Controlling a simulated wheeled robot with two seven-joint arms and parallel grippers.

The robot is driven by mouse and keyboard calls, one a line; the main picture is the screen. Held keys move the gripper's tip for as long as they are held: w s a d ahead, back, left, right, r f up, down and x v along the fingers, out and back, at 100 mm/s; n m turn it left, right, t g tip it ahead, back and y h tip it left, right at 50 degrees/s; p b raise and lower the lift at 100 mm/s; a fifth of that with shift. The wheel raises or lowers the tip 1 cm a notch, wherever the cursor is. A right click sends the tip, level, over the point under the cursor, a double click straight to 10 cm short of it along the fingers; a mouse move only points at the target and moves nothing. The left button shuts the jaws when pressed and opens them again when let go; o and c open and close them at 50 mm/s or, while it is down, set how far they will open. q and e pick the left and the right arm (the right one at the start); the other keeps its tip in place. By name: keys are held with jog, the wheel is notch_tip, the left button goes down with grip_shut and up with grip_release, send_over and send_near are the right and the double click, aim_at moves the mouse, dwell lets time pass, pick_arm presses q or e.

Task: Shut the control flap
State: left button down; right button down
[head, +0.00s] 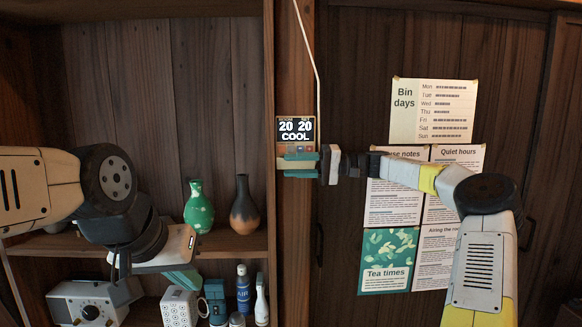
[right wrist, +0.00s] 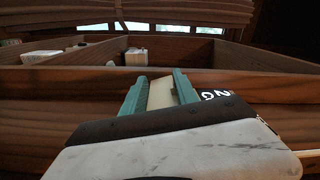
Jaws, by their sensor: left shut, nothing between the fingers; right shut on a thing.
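The control unit (head: 296,130) is on the wooden post in the head view, with a dark display reading 20 20 COOL and small buttons just below it. My right gripper (head: 299,165) is at its lower edge, teal fingers one above the other, shut on the cream flap (head: 283,164). The flap also shows between the fingers in the right wrist view (right wrist: 160,93), with part of the display (right wrist: 212,95) beside them. The flap's hinge is hidden. My left gripper (head: 184,278) is shut and empty, low at the left before the shelves.
A green vase (head: 198,208) and a dark brown vase (head: 245,207) stand on the shelf near my left arm. Paper notices (head: 432,110) hang behind my right arm. A white cable (head: 308,45) runs up from the unit.

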jog(key=c, duration=0.9)
grip_release()
jog(key=shift+c, duration=0.2)
jog(key=d, duration=0.8)
